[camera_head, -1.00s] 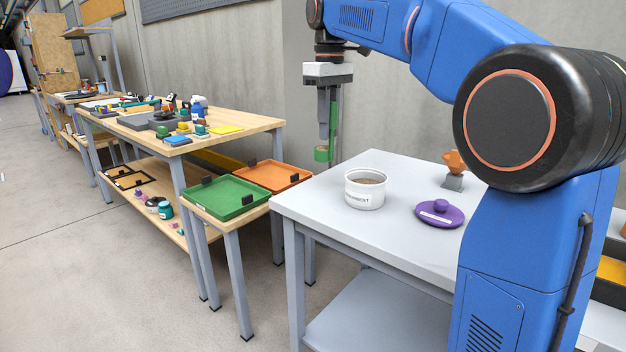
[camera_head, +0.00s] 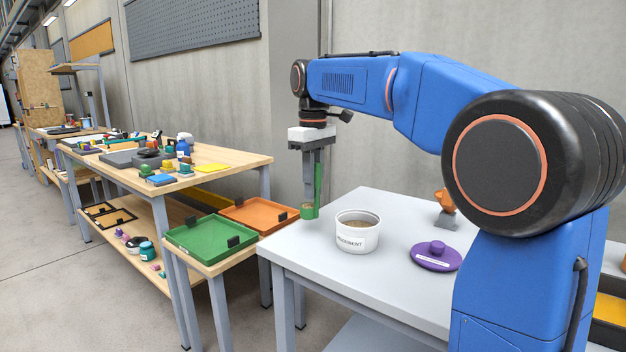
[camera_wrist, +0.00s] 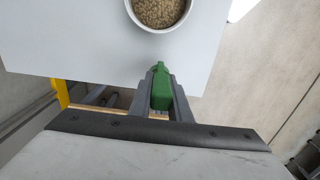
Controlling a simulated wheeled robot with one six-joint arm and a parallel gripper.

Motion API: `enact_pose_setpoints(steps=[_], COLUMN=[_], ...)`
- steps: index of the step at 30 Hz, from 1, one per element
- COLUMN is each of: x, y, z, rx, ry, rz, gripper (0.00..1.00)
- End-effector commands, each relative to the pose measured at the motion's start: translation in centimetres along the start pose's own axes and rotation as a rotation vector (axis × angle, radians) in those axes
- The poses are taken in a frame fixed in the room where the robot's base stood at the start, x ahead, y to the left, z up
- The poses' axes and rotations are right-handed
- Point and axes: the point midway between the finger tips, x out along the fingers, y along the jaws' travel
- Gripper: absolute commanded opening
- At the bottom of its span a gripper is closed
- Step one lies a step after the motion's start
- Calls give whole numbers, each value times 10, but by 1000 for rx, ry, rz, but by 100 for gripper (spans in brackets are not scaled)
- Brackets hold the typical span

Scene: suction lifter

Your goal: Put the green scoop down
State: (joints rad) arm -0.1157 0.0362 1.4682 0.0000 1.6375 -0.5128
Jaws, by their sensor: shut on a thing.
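The green scoop (camera_head: 309,211) hangs upright in my gripper (camera_head: 311,190), its handle between the fingers and its cup at the bottom. A tan patch shows in the cup. My gripper is shut on the handle, by the back left edge of the grey table (camera_head: 300,258). I cannot tell whether the scoop touches the table. The wrist view shows the green handle (camera_wrist: 161,88) between the two grey fingers (camera_wrist: 160,100), with the cup hidden. A white tub (camera_head: 357,238) of tan grains stands to the right of the scoop, apart from it.
A purple lid (camera_head: 436,257) lies right of the tub. An orange-brown object on a grey stand (camera_head: 445,208) is behind it. Green (camera_head: 211,241) and orange (camera_head: 258,214) trays sit on a lower wooden stand at left. The table's front middle is clear.

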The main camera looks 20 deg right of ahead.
Motion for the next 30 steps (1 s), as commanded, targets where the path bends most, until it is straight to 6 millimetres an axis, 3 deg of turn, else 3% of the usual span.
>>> enact_pose_setpoints(steps=[13,27,28,30], x=[38,43,43,43], y=[0,0,0,0], z=[0,0,0,0], rx=[0,0,0,0], ry=[0,0,0,0], rz=[0,0,0,0], gripper=[0,0,24,36])
